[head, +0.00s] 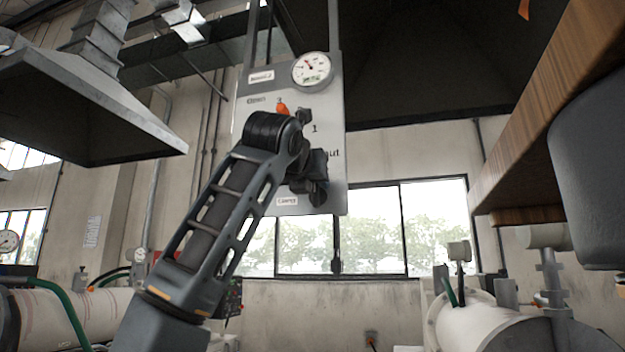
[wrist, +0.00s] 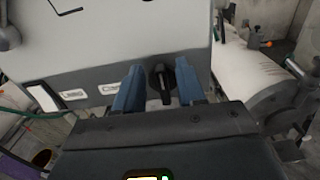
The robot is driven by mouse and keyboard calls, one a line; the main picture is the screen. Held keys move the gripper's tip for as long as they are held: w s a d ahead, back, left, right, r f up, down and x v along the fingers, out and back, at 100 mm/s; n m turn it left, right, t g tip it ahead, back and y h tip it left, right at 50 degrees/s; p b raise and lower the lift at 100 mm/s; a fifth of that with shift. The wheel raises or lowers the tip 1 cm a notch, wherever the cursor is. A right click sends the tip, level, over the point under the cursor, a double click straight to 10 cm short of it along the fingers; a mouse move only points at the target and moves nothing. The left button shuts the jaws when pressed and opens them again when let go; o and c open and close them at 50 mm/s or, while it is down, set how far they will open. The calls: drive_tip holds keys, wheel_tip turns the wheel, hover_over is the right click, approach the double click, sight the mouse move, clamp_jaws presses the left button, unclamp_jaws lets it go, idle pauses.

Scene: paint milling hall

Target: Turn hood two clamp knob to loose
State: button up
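The grey hood panel (head: 333,185) hangs ahead, with a small label at its top that may read hood 2. A clamp label (head: 288,201) is near its lower edge. In the wrist view the black clamp knob (wrist: 164,86) shows at the panel's lower edge, its grip bar roughly upright in the picture. My gripper (wrist: 160,88) is open, with one blue finger on each side of the knob and a visible gap on both sides. In the head view my arm hides part of the panel, and my dark gripper (head: 312,188) covers the knob.
A round gauge (head: 311,69) sits at the panel's top, and an orange-tipped lever (head: 283,108) is beside the open mark. A wooden shelf (head: 540,100) juts in at right. White mill drums stand at lower left (head: 75,312) and lower right (head: 475,325).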

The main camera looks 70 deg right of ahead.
clamp_jaws()
drive_tip(key=shift+w+n, duration=0.1)
drive_tip(key=shift+n, duration=0.2)
idle(0.3)
drive_tip(key=shift+w+a+f+n+b, duration=0.1)
drive_tip(key=shift+w+f+n+b, duration=0.3)
drive_tip(key=shift+n+b, duration=1.9)
drive_tip(key=shift+w+d+f+n+b, duration=0.1)
drive_tip(key=shift+w+f+n+b, duration=0.6)
drive_tip(key=shift+n, duration=2.8)
drive_tip(key=shift+w+a+f+n+b, duration=0.15)
drive_tip(key=shift+n+b, duration=1.75)
drive_tip(key=shift+n, duration=1)
